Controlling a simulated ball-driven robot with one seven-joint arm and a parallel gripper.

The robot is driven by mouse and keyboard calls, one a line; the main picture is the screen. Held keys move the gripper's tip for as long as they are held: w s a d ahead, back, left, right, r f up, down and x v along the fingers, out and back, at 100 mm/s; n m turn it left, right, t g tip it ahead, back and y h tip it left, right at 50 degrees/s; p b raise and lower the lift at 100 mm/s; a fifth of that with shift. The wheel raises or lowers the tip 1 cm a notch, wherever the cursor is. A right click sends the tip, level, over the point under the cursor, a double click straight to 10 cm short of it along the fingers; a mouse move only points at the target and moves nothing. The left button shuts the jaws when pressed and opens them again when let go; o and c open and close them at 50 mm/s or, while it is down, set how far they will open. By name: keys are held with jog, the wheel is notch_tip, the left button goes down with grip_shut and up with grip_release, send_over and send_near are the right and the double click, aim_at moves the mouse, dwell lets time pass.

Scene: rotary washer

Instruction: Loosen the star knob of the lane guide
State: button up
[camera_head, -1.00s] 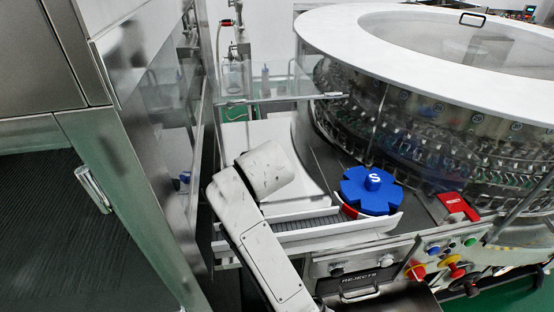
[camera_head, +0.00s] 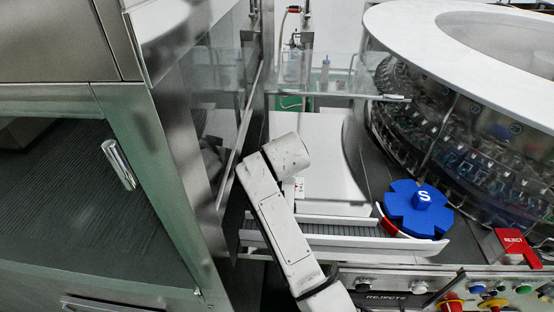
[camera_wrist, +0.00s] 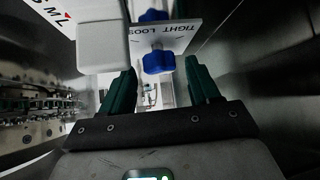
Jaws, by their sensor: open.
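In the wrist view, a blue lobed knob (camera_wrist: 158,62) stands at a white plate (camera_wrist: 186,36) printed "TIGHT" and "LOOS…". A second blue lobed piece (camera_wrist: 153,15) shows above it, partly cut off by the plate. My gripper (camera_wrist: 160,68) is open, with one dark green finger on each side of the lower knob in the picture. The knob appears beyond the fingertips, and I cannot tell whether they touch it. A white block (camera_wrist: 101,45) is beside the plate. In the head view my gripper is hidden behind my arm.
In the head view, a conveyor with white rails (camera_head: 340,242) runs to a blue star-shaped wheel (camera_head: 419,208) marked "S". The round washer (camera_head: 460,130) is at right. A steel cabinet (camera_head: 160,190) stands close at left.

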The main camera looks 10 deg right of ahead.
jog(key=shift+w+f, duration=0.25)
jog(key=shift+w, duration=0.05)
jog(key=c, duration=1)
